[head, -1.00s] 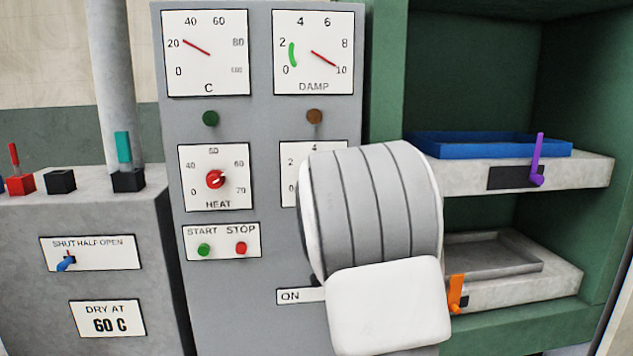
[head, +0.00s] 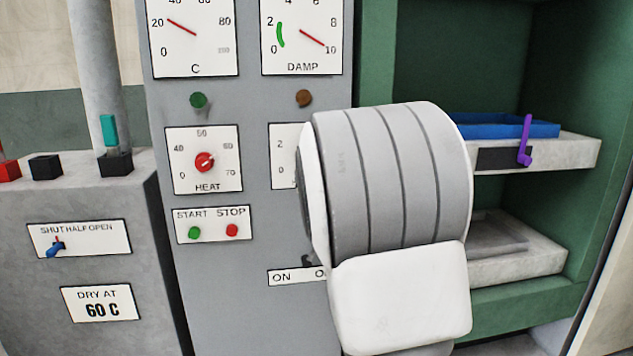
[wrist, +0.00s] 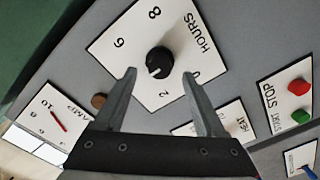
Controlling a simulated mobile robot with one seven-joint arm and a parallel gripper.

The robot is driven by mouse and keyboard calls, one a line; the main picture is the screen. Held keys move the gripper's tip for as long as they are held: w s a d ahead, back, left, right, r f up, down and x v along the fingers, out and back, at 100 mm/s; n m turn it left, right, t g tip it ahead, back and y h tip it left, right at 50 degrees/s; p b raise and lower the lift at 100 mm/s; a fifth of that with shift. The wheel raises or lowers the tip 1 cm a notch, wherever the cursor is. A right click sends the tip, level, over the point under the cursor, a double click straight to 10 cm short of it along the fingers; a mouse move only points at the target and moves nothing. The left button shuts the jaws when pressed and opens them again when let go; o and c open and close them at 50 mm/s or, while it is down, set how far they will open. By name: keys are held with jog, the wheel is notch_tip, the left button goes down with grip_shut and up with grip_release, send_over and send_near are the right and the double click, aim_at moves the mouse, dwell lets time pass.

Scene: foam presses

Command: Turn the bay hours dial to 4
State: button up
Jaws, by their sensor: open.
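The bay hours dial is a black knob (wrist: 159,62) on a white plate (wrist: 128,78) marked HOURS in the wrist view. The numbers 0, 2, 6 and 8 show on it; the 4 is not clearly visible. In the head view only the left strip of this plate (head: 282,158) shows, the rest hidden behind my arm. My gripper (wrist: 158,80) is open in the wrist view, with a finger on either side of the plate's lower part. The knob appears between and just beyond the fingertips, and nothing is held.
The HEAT dial (head: 204,161), green START button (head: 194,233) and red STOP button (head: 232,230) sit left of my arm. An ON switch plate (head: 283,277) is below. Shelves with a blue tray (head: 490,125) and purple lever (head: 525,142) stand right.

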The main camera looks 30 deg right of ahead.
jog(key=p+v, duration=0.1)
jog(key=v, duration=1.2)
jog(key=shift+s, duration=0.4)
jog(key=shift+a, duration=0.1)
jog(key=s+a+f+m+g+y, duration=0.2)
jog(key=s+a+f+g, duration=0.25)
jog(key=s, duration=0.45)
jog(key=s+a+f+m+g+y, duration=0.1)
jog(key=s+a+f+m+g, duration=0.15)
jog(key=s+a, duration=0.45)
jog(key=s+a+f+m+g+y, duration=0.25)
jog(key=s+f+g, duration=0.2)
jog(key=s, duration=0.55)
notch_tip(320, 180, up, 18)
jog(key=p, duration=1.8)
jog(key=shift+s+a+r, duration=0.15)
jog(key=shift+s+a, duration=0.1)
jog(key=shift+a, duration=0.1)
